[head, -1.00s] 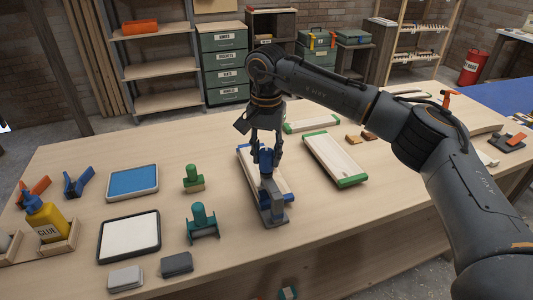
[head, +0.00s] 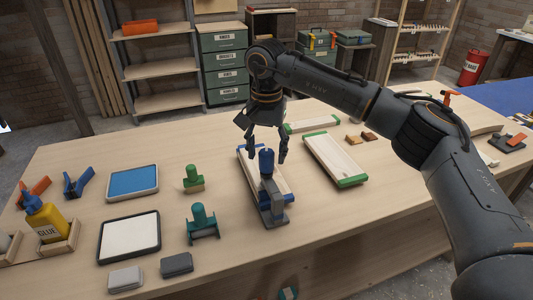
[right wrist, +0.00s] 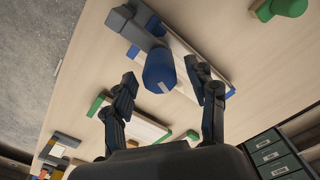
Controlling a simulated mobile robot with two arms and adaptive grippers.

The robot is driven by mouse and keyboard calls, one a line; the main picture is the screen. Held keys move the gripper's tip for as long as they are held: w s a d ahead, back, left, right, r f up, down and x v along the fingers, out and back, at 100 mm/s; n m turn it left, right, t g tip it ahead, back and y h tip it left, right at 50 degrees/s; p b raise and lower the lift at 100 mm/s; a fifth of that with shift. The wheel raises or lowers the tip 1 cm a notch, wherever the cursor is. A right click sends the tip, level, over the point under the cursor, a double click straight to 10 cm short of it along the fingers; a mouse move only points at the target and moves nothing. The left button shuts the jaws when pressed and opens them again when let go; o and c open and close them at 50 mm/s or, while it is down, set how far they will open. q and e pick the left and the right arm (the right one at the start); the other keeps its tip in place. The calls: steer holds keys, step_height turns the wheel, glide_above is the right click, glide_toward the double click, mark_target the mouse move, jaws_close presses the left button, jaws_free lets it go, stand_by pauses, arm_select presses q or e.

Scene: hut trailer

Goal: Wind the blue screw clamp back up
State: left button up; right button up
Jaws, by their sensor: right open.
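The blue screw clamp has a blue cylindrical knob (head: 267,160) on top of a grey clamp frame (head: 272,205). It stands at the near end of a pale board with blue ends (head: 249,152). My right gripper (head: 265,158) is open, its two fingers spread on either side of the knob and apart from it. In the right wrist view the knob (right wrist: 159,71) shows between the open fingers (right wrist: 165,92), with a white mark on its side. My left gripper is not in view.
A green-ended board (head: 335,160) lies to the right of the clamp. A teal clamp-like tool (head: 203,224) and a green-handled stamp (head: 193,179) stand to the left. A blue pad (head: 133,182), a white tray (head: 129,236) and a glue bottle (head: 46,220) are farther left.

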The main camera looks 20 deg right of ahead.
mark_target(267, 151)
step_height(267, 151, up, 11)
stand_by(0.3)
steer(key=shift+f, duration=0.1)
